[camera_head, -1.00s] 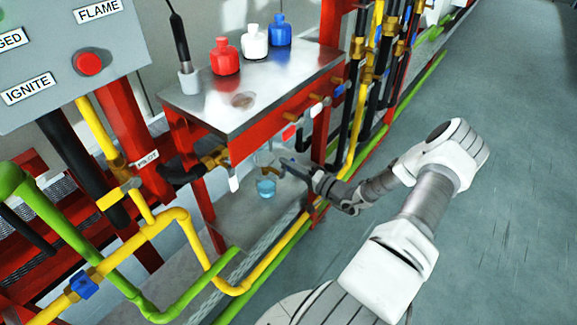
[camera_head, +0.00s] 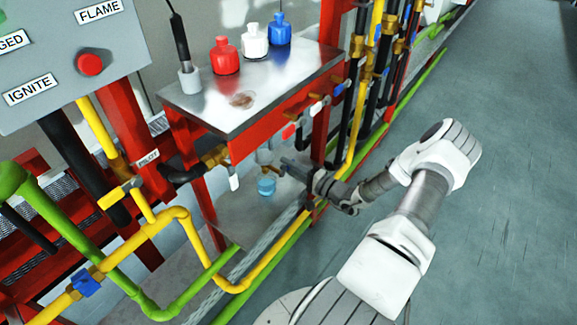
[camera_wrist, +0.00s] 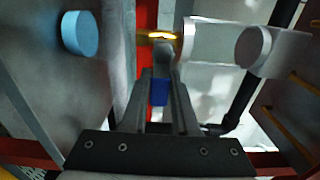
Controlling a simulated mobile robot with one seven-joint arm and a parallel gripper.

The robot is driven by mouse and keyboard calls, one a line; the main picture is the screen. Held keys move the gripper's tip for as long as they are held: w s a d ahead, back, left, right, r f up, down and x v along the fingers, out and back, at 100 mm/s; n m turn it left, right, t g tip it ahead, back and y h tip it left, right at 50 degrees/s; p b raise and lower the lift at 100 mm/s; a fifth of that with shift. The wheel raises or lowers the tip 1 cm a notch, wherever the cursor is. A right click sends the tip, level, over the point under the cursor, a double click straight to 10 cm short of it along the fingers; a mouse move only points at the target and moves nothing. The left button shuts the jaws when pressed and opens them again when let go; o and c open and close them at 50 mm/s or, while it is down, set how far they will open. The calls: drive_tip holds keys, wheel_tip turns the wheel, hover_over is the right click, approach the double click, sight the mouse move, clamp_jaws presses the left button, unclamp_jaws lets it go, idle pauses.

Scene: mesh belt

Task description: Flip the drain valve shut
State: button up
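The drain valve (camera_head: 266,167) is a small brass-coloured fitting under the metal table, above a clear beaker (camera_head: 266,186) with blue liquid on the lower shelf. My gripper (camera_head: 287,167) is just right of the valve, with its fingers pointing left toward it. In the wrist view, my two dark fingers (camera_wrist: 163,85) stand apart with a narrow gap. A brass piece (camera_wrist: 158,35) lies beyond the fingertips. The valve handle's exact position is too small to tell.
Red, white and blue bottles stand on the metal tabletop (camera_head: 210,105). The red table frame (camera_head: 320,130) and vertical yellow and black pipes are close to my forearm. Yellow and green pipes run low in front. The floor (camera_head: 500,220) at the right is clear.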

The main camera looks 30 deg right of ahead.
drive_tip(key=o, duration=0.5)
drive_tip(key=shift+c, duration=0.2)
drive_tip(key=p+v, duration=0.2)
drive_tip(key=v, duration=1.5)
drive_tip(key=shift+s+d, duration=0.15)
drive_tip(key=shift+s, duration=0.05)
